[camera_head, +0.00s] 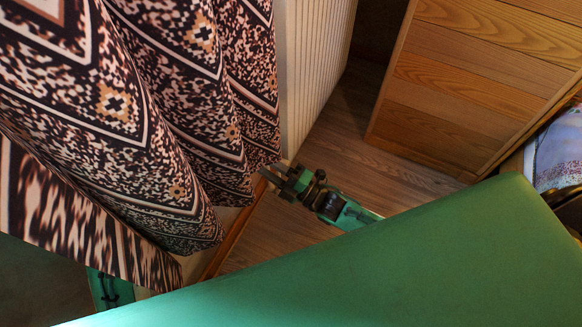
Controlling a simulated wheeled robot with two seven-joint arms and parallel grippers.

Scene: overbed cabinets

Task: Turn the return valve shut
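A white ribbed panel that looks like a radiator (318,55) stands behind the curtain at top centre. I cannot make out the return valve; the panel's lower corner is by my gripper and the curtain hem. My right gripper (270,171), on the arm coming from the right, is low by that corner. Its two fingers point left toward the curtain and show a gap between them. I see nothing clearly held, and the fingertips are close to the curtain; contact cannot be told. My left gripper is not in view.
A patterned brown curtain (150,110) hangs in folds across the left. A wooden drawer cabinet (470,80) stands at upper right, with patterned fabric (560,150) beside it. Wooden floor (390,165) is clear between cabinet and gripper. My green body covers the lower right.

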